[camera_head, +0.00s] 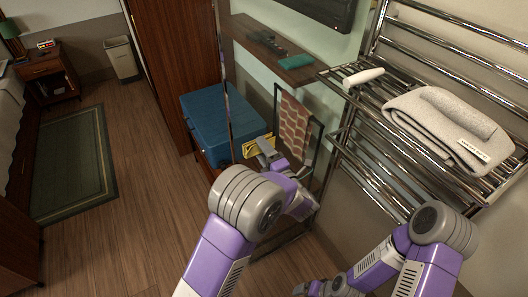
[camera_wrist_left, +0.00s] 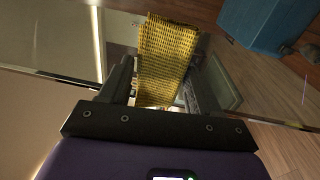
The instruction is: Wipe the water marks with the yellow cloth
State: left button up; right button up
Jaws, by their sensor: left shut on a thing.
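The yellow cloth (camera_head: 258,146) is a small woven piece. My left gripper (camera_head: 267,153) is shut on it and holds it in front of the thin chrome upright. In the left wrist view the cloth (camera_wrist_left: 166,55) stands up between the two dark fingers of the left gripper (camera_wrist_left: 161,95). A clear, glass-like pane (camera_wrist_left: 70,45) with a bright edge lies around and behind the cloth there. I cannot tell whether the cloth touches it. I cannot make out any water marks. My right arm is at the lower right, its hand end cut off by the bottom edge.
A chrome towel rack (camera_head: 345,140) with a grey folded towel (camera_head: 450,125) stands at the right. A blue case (camera_head: 215,115) lies behind the cloth. A patterned towel (camera_head: 293,128) hangs nearby. A wooden shelf (camera_head: 262,45) is above. Open floor (camera_head: 140,200) lies left.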

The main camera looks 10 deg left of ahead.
pick_arm(q)
jog(key=shift+w+a+p, duration=0.3)
jog(key=shift+w+a, duration=0.15)
jog(key=shift+w, duration=0.1)
